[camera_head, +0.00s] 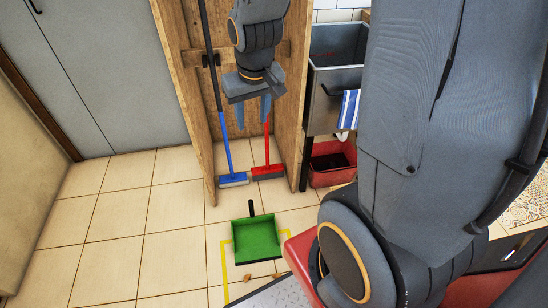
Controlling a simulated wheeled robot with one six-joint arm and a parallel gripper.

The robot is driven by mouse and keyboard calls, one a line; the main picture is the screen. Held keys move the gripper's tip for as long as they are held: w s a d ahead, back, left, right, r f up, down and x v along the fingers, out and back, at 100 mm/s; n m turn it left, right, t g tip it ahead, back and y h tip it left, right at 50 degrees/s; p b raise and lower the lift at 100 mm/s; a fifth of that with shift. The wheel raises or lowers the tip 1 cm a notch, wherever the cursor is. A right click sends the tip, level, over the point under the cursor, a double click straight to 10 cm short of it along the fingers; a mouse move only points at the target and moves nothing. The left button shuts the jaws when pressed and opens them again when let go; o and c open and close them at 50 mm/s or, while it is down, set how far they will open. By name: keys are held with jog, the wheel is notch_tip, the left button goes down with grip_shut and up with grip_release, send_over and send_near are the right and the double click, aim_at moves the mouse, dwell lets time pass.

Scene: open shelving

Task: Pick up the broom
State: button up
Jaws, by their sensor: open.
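Two brooms stand upright in the wooden stall. The blue broom (227,158) has a long handle, dark at the top, running past a black clip on the back rail, and its head rests on the floor at left. The red broom (267,150) stands to its right, its head on the floor; its upper handle is hidden behind my gripper. My gripper (253,117) is open and points down between the stall's side panels, in front of the red handle in the picture. Its fingers look empty, and I cannot tell whether they touch the handle.
The wooden stall (193,100) has panels close on both sides. A green dustpan (255,239) lies on the tiled floor inside yellow tape. A metal sink (335,65) with a striped towel (349,109) and a red bin (332,163) stand at right. Floor at left is clear.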

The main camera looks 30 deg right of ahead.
jog(key=shift+w+d+f+m+t+h+b, duration=0.15)
jog(key=shift+w+d+t+b, duration=0.5)
jog(key=shift+w+d+t, duration=5)
jog(key=shift+w+d+f+m+g+h+b, duration=0.45)
jog(key=shift+w+d, duration=2.2)
jog(key=shift+w, duration=7.65)
jog(key=shift+w+d+r+n+t+b, duration=0.25)
jog(key=shift+w+d+t+b, duration=0.65)
jog(key=shift+w+d+t, duration=4.7)
jog(key=w+a+g, duration=0.1)
jog(key=g, duration=0.1)
jog(key=w+a+g, duration=0.1)
jog(key=w+g, duration=0.1)
jog(key=w+a+g, duration=0.1)
jog(key=g, duration=0.1)
jog(key=shift+w+g, duration=0.3)
jog(key=shift+w, duration=0.05)
grip_shut()
